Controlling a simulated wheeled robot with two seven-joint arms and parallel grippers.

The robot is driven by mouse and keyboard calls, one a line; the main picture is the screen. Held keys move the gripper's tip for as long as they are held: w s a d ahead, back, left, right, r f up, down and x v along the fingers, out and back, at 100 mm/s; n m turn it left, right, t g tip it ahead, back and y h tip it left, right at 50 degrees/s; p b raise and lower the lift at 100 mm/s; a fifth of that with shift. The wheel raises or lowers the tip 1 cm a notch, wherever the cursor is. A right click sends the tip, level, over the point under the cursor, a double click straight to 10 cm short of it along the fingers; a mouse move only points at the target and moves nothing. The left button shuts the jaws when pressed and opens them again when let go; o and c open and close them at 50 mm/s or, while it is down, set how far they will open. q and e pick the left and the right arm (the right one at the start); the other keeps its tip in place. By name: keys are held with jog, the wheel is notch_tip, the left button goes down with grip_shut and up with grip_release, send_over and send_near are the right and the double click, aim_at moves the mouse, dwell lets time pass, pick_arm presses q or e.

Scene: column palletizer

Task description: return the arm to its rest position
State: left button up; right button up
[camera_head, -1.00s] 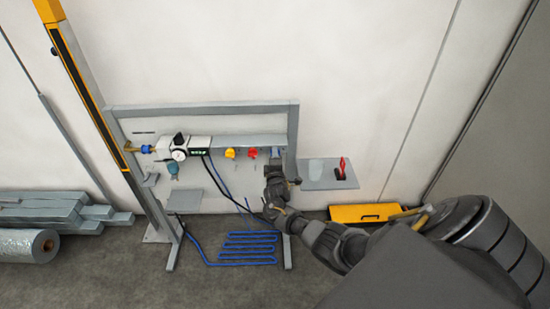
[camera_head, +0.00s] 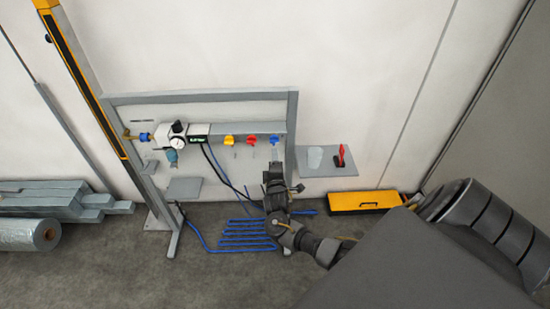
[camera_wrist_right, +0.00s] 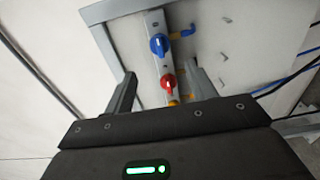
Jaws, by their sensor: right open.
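My right gripper (camera_head: 273,163) is in front of the lower right part of the grey frame, below the row of coloured knobs. In the right wrist view its two fingers (camera_wrist_right: 161,70) are spread apart, with nothing held between them. The blue knob (camera_head: 274,140) is just above the gripper and also shows in the wrist view (camera_wrist_right: 159,44). The red knob (camera_head: 252,141) is beside it and shows between the fingers in the wrist view (camera_wrist_right: 167,81). The yellow knob (camera_head: 229,141) is further left. My left gripper is not in view.
The grey frame (camera_head: 200,97) carries a gauge (camera_head: 178,143) and blue hose (camera_head: 245,237). A small shelf (camera_head: 335,170) holds a red-handled item (camera_head: 341,156). A yellow case (camera_head: 365,202) lies on the floor at right. Grey bars (camera_head: 60,200) and a wrapped roll (camera_head: 25,235) lie at left.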

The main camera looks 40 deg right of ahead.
jog(key=shift+s+a, duration=0.4)
jog(key=shift+s, duration=0.2)
jog(key=s+a+f+m+g+y, duration=0.1)
jog(key=a+f+m+y, duration=0.15)
jog(key=f, duration=0.55)
jog(key=s+a+f+m+g+y, duration=0.1)
jog(key=a+f+m+y, duration=0.15)
jog(key=f, duration=0.55)
jog(key=s+a+f+m+g+y+b, duration=0.1)
jog(key=s+a+f+g+y, duration=0.25)
jog(key=s+f, duration=1.05)
jog(key=s+a+f+g, duration=0.2)
jog(key=s+f, duration=0.4)
jog(key=s, duration=0.5)
jog(key=s+a+f+m+g+y+b, duration=0.1)
jog(key=s+a+f+g, duration=0.2)
jog(key=s, duration=0.9)
jog(key=s+a+f+m+g+y, duration=0.1)
jog(key=s+a+f+g, duration=0.2)
jog(key=s+f, duration=0.5)
jog(key=s, duration=0.4)
jog(key=shift+s+a+f+b, duration=0.2)
jog(key=shift+s+f+b, duration=0.05)
jog(key=shift+f+b, duration=0.15)
